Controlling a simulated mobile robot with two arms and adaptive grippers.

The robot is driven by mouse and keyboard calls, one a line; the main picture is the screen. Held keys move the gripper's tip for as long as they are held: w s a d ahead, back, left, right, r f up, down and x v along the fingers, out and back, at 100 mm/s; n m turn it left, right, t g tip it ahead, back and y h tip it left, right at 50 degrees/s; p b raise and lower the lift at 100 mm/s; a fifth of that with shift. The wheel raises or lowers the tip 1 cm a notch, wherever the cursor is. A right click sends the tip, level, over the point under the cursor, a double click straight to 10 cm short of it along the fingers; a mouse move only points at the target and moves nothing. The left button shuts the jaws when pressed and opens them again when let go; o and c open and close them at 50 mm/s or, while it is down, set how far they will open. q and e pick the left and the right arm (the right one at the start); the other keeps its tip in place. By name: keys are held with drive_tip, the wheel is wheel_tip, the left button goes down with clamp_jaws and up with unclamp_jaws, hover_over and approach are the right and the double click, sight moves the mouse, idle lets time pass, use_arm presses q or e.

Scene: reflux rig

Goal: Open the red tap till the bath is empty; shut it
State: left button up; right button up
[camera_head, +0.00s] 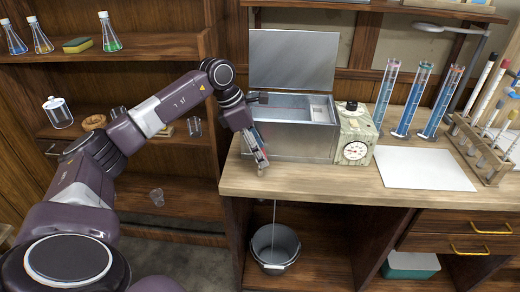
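The metal bath (300,142) stands on the bench with its lid (293,60) raised; its inside looks grey and I cannot tell the water level. My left gripper (262,168) points down at the bath's front left corner, by the bench's front edge. A little red shows between its fingers, but the red tap is mostly hidden there. I cannot tell whether the fingers are shut on it. A thin pale stream (274,215) falls below the bench edge into a grey bucket (275,262) on the lower shelf. My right gripper is out of view.
A control box with a dial (355,150) adjoins the bath. Blue-filled cylinders (417,97), a white sheet (424,168) and a wooden rack (480,150) stand to the right. Shelves with flasks (110,35) are at left.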

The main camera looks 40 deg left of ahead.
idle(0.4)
use_arm(q)
drive_tip(key=o, duration=1.2)
drive_tip(key=shift+c, duration=0.2)
drive_tip(key=shift+a+r, duration=0.1)
drive_tip(key=shift+r, duration=0.05)
drive_tip(key=v, duration=0.7)
drive_tip(key=shift+r, duration=0.35)
